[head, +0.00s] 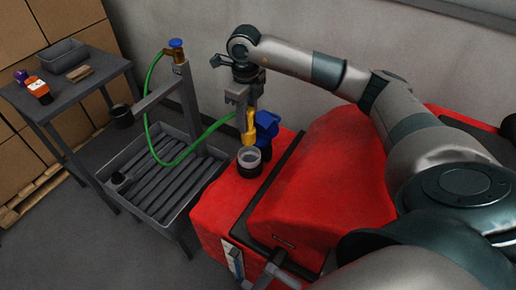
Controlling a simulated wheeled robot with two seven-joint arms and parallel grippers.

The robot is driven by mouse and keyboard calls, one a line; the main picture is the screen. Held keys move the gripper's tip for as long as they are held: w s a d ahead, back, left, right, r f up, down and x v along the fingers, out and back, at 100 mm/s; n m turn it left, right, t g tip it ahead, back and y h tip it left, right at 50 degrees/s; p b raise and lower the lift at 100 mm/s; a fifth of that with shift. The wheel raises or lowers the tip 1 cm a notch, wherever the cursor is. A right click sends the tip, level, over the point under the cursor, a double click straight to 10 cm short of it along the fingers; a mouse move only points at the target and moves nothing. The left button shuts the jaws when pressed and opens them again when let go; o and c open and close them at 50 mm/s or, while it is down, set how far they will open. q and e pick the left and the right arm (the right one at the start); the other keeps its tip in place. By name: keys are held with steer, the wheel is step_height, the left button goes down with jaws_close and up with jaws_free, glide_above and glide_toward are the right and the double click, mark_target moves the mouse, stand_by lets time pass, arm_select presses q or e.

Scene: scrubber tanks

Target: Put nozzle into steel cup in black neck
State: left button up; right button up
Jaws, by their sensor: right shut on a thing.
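My right gripper (246,100) is shut on the brass-yellow nozzle (249,132), which points down. The green hose (205,133) runs to the nozzle from the left. The black neck (249,170) stands on the red machine just below, with the round steel cup (249,157) in its mouth. The nozzle's lower end is over or at the rear of the cup; I cannot tell whether it is inside the rim. A blue part (266,126) sits right behind the nozzle. My left gripper is not in view.
The red scrubber (325,165) fills the middle right. A grey stand (190,95) with a blue-topped tap (176,48) rises over a slatted grey basin (160,180). A dark table (95,85) holds a grey tray (63,56) and an orange bottle (39,90). A wall stands close behind.

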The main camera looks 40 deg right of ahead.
mark_target(249, 144)
steer(key=shift+f+p, duration=0.4)
steer(key=shift+f, duration=0.2)
step_height(249, 144, down, 4)
steer(key=shift+r+p, duration=0.1)
steer(key=shift+p, duration=0.65)
steer(key=shift+f, duration=0.55)
steer(key=shift+f, duration=0.15)
steer(key=shift+f+p, duration=0.85)
steer(key=shift+f, duration=0.9)
steer(key=shift+f+b, duration=0.4)
steer(key=shift+b, duration=0.05)
